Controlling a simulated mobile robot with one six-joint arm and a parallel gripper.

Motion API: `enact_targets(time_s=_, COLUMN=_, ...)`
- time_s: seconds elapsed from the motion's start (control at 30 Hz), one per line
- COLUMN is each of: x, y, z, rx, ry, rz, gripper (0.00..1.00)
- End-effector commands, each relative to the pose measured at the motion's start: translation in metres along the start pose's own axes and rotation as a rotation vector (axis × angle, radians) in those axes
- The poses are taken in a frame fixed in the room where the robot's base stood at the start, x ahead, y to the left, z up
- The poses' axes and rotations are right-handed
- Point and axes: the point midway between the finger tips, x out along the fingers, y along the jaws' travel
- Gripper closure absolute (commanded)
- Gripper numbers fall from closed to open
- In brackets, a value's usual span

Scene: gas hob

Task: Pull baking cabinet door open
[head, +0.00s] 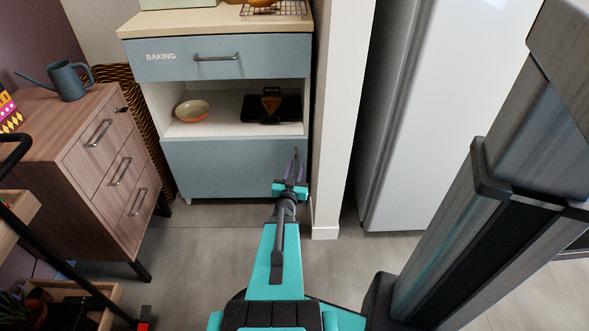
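The baking cabinet has a blue-grey lower door (225,170), which looks shut and flush with the cabinet front. Above it is a drawer labelled BAKING (250,56) with a dark bar handle (216,57). My gripper (295,160) is at the right edge of the lower door, its purple fingers pointing at the door. A narrow dark upright shape shows at the fingertips; I cannot tell whether it is the door's handle. The fingers show slightly apart, but whether they are closed on anything is too small to tell. No other handle shows on this door.
The open shelf (228,128) holds a bowl (192,111) and a dark tray (271,108). A white wall end (336,120) stands close right of the cabinet, then a white fridge (430,110). A wooden drawer unit (85,170) is at left. The floor before the door is clear.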

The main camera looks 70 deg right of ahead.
Motion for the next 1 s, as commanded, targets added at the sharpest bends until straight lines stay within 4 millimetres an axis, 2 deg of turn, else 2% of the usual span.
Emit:
enact_targets(time_s=0.43, x=0.0047, y=0.0013, z=0.0001, rx=0.0, ry=0.0, rz=0.001, gripper=0.73)
enact_targets(time_s=0.6, x=0.0048, y=0.002, z=0.0001, rx=0.0, ry=0.0, rz=0.002, gripper=1.0)
enact_targets(time_s=1.0, x=0.0052, y=0.0061, z=0.0, rx=0.003, ry=0.001, rz=0.01, gripper=1.0)
